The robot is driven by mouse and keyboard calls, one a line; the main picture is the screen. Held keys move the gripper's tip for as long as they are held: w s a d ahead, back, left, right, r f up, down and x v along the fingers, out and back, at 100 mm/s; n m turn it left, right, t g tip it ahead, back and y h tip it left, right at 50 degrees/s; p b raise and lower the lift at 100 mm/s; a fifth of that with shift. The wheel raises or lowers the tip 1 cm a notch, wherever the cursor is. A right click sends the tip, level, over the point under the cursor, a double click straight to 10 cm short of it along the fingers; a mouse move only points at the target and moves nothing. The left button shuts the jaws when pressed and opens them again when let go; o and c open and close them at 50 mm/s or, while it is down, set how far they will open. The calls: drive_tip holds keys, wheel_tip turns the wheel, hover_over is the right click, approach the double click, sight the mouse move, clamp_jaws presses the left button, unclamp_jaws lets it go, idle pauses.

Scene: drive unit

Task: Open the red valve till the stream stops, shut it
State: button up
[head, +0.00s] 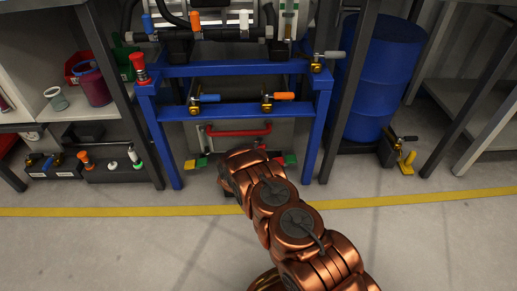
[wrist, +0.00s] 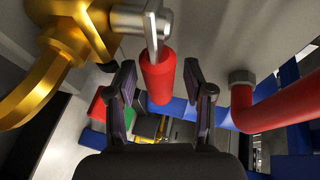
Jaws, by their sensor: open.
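In the wrist view, the red valve's handle (wrist: 158,78) is a red sleeve on a flat steel lever. The lever joins a brass valve body (wrist: 72,38) with a curved brass spout at upper left. My gripper (wrist: 160,84) is open, with one finger on each side of the red sleeve. I cannot tell whether either finger touches it. In the head view my copper arm reaches down to the front of the blue frame (head: 245,111) and hides my gripper and the red valve. I see no clear stream in either view.
A thick red bar handle (wrist: 268,112) is close to my right finger; it also shows on a grey box in the head view (head: 237,131). Orange (head: 284,96) and blue (head: 209,98) valve handles sit on the frame above. A blue barrel (head: 383,75) stands at right. The front floor is clear.

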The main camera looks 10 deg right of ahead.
clamp_jaws()
idle(0.4)
